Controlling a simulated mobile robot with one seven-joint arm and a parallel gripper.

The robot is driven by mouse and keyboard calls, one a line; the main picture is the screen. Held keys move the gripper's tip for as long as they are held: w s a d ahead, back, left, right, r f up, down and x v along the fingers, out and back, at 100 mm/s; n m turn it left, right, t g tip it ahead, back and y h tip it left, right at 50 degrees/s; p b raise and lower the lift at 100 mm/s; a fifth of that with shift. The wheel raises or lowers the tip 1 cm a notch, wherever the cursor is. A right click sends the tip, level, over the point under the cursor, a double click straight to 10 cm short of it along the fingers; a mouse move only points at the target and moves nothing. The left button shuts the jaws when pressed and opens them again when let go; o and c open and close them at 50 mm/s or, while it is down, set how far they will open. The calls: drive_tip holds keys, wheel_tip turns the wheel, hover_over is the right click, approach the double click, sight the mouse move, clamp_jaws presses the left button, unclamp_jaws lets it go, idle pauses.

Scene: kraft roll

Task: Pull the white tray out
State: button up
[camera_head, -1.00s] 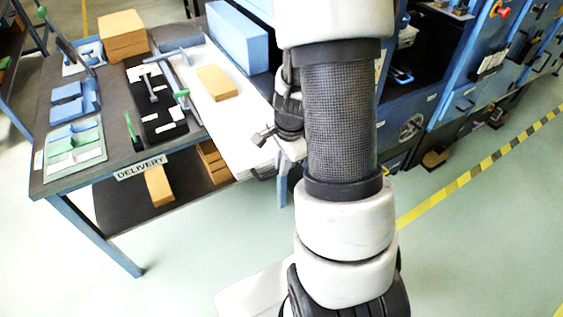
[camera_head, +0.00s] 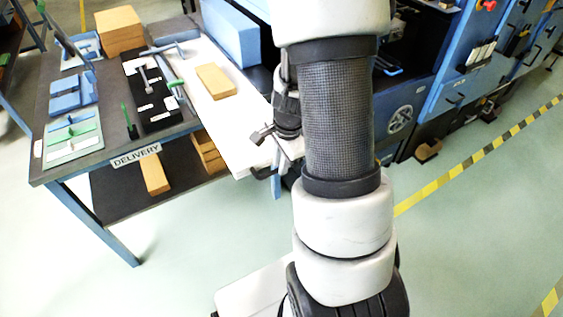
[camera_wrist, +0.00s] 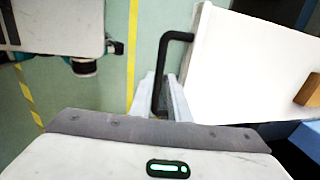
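The white tray (camera_head: 228,125) sticks out over the front of the grey table, with one tan block (camera_head: 215,81) on it. In the wrist view the tray (camera_wrist: 240,65) is at the right, with its black handle (camera_wrist: 178,52) along the near end. My gripper (camera_wrist: 164,92) has its two pale fingers on either side of the handle bar and appears closed on it. In the head view my gripper is mostly hidden behind my arm, at the tray's front right corner.
The table (camera_head: 110,168) marked "DELIVERY" holds blue and green trays, a black board (camera_head: 150,92) and a stack of tan blocks (camera_head: 120,30). A long blue box (camera_head: 230,33) lies beyond the tray. Blue machinery (camera_head: 425,85) stands behind at right. The floor in front is clear.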

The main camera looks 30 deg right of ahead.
drive_tip(key=shift+o, duration=1)
drive_tip(key=s+r+p, duration=0.3)
drive_tip(key=r+p, duration=0.2)
drive_tip(key=r, duration=1.2)
drive_tip(key=shift+p, duration=0.4)
drive_tip(key=shift+s, duration=0.1)
drive_tip(key=s+a+r+n+t+p, duration=0.1)
drive_tip(key=s+a+r+n+p, duration=0.2)
drive_tip(key=r+n, duration=0.3)
drive_tip(key=s+a+r+n+t+p, duration=0.1)
drive_tip(key=s+a+r+n+p, duration=0.2)
drive_tip(key=r, duration=0.7)
drive_tip(key=s+a+r+n+t+p, duration=0.1)
drive_tip(key=s+a+r+n+p, duration=0.2)
drive_tip(key=a+r+n, duration=0.3)
wheel_tip(320, 180, up, 3)
drive_tip(key=s+n, duration=0.1)
drive_tip(key=n, duration=0.1)
drive_tip(key=shift+s+a+n, duration=0.2)
drive_tip(key=shift+a+n, duration=0.2)
drive_tip(key=shift+f, duration=0.1)
